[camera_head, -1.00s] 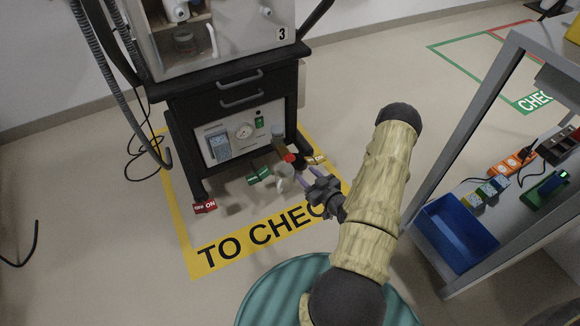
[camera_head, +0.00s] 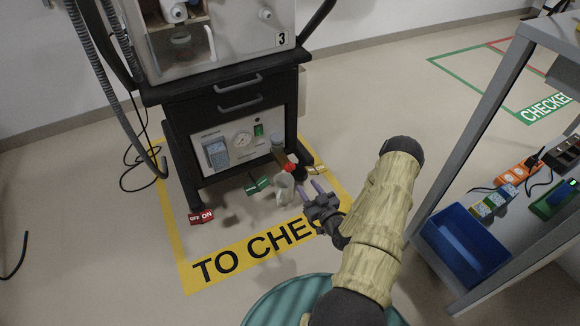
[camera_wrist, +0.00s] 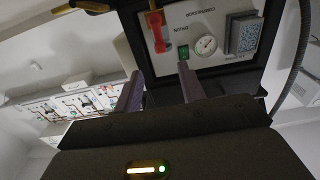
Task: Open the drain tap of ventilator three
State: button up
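Ventilator three (camera_head: 235,100) stands on the floor, marked 3 at its upper right. Its low front panel (camera_head: 232,142) has a gauge and a green switch. The drain tap's red handle (camera_head: 289,167) is at the panel's right side, by a brownish pipe, above a pale cup (camera_head: 284,188). The red handle also shows in the wrist view (camera_wrist: 156,32), by the word DRAIN. My gripper (camera_head: 311,188) is open and empty, right of and slightly below the handle, apart from it. Its two fingers show in the wrist view (camera_wrist: 160,90). I cannot tell the handle's exact angle.
A green tag (camera_head: 257,186) and a red OFF/ON tag (camera_head: 201,216) are at the ventilator's feet. Yellow floor tape marked TO CHECK (camera_head: 255,256) surrounds it. A grey shelf with a blue bin (camera_head: 458,238) stands right. A hose hangs left.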

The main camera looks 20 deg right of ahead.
aim_at(294, 169)
jog(key=w+b, duration=0.2)
jog(key=w, duration=0.2)
jog(key=w+b, duration=0.2)
jog(key=w, duration=0.2)
jog(key=w+b, duration=0.2)
jog(key=w, duration=0.3)
jog(key=shift+w+a, duration=0.1)
jog(key=shift+a, duration=0.25)
grip_shut()
